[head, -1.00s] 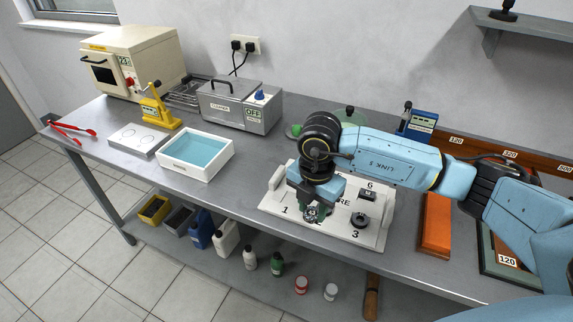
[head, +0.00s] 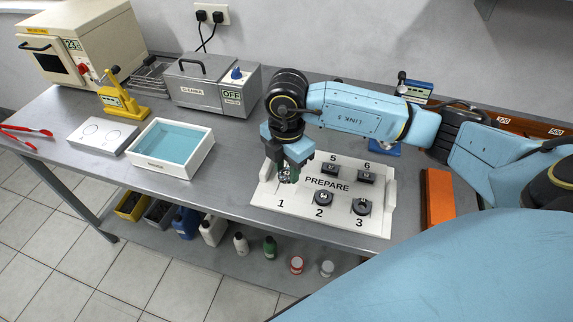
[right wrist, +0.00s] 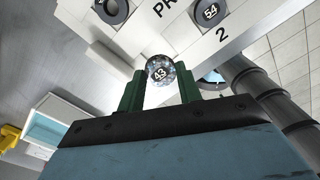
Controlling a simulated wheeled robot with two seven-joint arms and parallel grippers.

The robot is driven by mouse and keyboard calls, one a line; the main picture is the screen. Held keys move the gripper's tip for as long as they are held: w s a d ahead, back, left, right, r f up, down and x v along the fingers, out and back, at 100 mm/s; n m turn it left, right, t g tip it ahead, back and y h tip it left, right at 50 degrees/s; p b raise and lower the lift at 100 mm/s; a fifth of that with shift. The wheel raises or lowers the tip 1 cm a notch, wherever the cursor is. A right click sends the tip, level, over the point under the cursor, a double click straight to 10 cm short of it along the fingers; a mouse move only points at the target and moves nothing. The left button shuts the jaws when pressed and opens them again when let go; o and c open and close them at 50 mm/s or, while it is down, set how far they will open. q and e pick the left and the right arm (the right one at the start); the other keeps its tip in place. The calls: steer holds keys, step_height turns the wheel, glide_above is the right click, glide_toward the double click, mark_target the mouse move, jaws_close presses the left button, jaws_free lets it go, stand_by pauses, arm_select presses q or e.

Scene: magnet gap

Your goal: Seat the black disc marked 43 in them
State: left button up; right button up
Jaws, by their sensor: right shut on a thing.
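The dark speckled disc marked 43 (right wrist: 160,72) is between the two green fingers of my right gripper (right wrist: 160,90) in the right wrist view. The gripper is shut on it, with the number facing the camera. In the head view my right gripper (head: 288,175) is over the left part of the white PREPARE tray (head: 348,217), behind its number 1. The tray there is partly hidden by the gripper. I cannot tell the height of the disc above the tray. My left gripper is not in view.
Other black discs sit at tray numbers 2 (head: 323,198), 3 (head: 361,206), 5 (head: 330,168) and 6 (head: 366,177). To the left are a water-filled white basin (head: 176,174), a plate with two ring outlines (head: 103,137), a yellow press (head: 122,104) and the cleaner (head: 212,84).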

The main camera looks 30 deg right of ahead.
mark_target(286, 191)
steer(key=shift+f, duration=0.45)
steer(key=shift+f+b, duration=0.3)
steer(key=shift+b, duration=0.1)
steer(key=shift+f+b, duration=0.3)
steer(key=shift+f, duration=0.1)
steer(key=shift+f+b, duration=0.8)
steer(key=shift+f, duration=0.6)
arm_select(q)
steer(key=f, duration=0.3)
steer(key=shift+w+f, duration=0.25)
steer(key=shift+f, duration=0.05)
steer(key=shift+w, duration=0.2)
arm_select(e)
steer(key=shift+f, duration=0.2)
steer(key=o, duration=1)
